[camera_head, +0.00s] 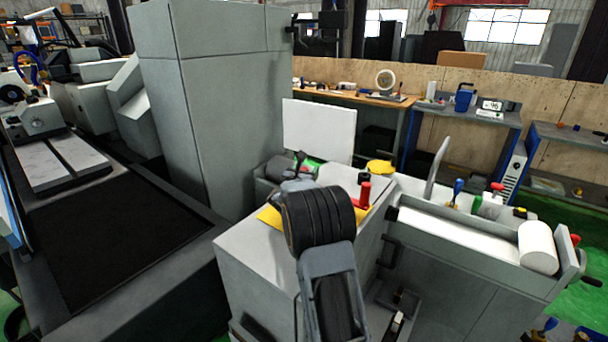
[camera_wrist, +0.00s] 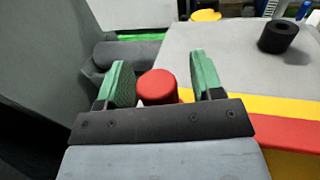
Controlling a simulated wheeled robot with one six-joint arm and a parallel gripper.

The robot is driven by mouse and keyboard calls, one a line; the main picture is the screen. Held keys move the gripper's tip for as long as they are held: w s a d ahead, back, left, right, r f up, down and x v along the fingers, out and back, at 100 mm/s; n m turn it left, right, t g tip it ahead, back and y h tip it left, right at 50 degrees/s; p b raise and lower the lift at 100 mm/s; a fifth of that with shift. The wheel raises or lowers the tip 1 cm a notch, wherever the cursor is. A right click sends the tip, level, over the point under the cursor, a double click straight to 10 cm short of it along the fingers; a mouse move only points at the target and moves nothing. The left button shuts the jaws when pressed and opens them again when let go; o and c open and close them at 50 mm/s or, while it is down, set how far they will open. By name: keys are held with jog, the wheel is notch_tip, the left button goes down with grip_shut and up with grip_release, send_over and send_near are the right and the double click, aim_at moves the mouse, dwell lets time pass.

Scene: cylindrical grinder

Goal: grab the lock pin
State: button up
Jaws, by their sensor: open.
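A red round-topped cylinder, which looks like the lock pin, stands in the wrist view (camera_wrist: 157,86). A red upright cylinder also shows in the head view (camera_head: 365,195), on the grey machine top to the right of my arm. In the wrist view my gripper (camera_wrist: 157,84) is open, its two green-padded fingers apart. The red cylinder appears between them, nearer the left finger, with gaps on both sides. Its lower part is hidden behind the dark gripper bar. In the head view my arm hides the gripper.
A short black hollow cylinder (camera_wrist: 278,36) stands on the grey top (camera_wrist: 225,48) to the right. A red and yellow band edges that top. A dark rounded part (camera_wrist: 127,52) lies beyond the left finger. A grey cabinet (camera_head: 225,110) rises left of my arm in the head view.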

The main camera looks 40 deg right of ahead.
jog(key=shift+d, duration=0.1)
jog(key=c, duration=1.1)
jog(key=shift+r, duration=0.1)
